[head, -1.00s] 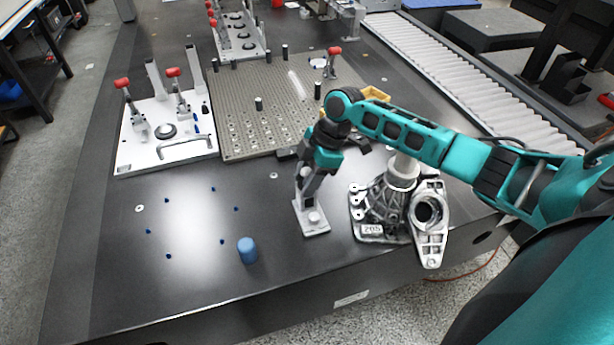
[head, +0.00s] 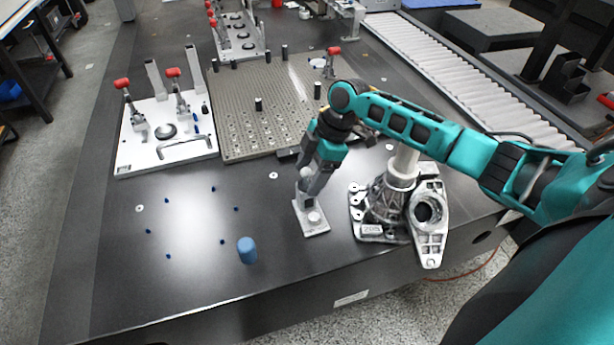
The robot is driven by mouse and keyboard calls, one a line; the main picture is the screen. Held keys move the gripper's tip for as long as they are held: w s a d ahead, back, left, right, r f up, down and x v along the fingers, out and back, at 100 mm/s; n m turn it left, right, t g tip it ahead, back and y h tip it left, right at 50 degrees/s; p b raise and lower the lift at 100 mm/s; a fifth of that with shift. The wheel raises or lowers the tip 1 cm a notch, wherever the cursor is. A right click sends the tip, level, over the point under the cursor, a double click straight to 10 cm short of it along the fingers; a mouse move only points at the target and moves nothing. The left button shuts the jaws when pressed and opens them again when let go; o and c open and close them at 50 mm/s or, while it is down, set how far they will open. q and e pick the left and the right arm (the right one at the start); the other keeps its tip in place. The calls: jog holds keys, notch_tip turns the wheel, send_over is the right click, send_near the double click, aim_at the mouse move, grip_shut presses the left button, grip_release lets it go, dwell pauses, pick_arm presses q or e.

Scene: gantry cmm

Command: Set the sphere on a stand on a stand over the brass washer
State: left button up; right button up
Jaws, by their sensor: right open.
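The sphere on a stand (head: 311,219) is a light grey piece with a flat rectangular base, standing upright near the table's front middle. A grey ball shows at its upper part, beside my fingers. My right gripper (head: 310,184) is open at the upper part of the stand, pointing down; its fingers partly hide the piece. Whether they touch it I cannot tell. Small pale ring-shaped washers lie flat on the dark table: one at left (head: 139,208), one behind the stand (head: 273,175), one beyond my forearm (head: 390,147). Which is brass I cannot tell. My left gripper is not in view.
A cast metal housing (head: 428,215) stands close on the right. Behind are a perforated plate (head: 240,140) and a white clamp fixture (head: 140,155). The left front table, with small blue dots, is mostly clear.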

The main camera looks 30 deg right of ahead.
jog(key=w+v, duration=0.1)
jog(key=v, duration=1)
jog(key=shift+s+p, duration=0.35)
jog(key=shift+s, duration=0.15)
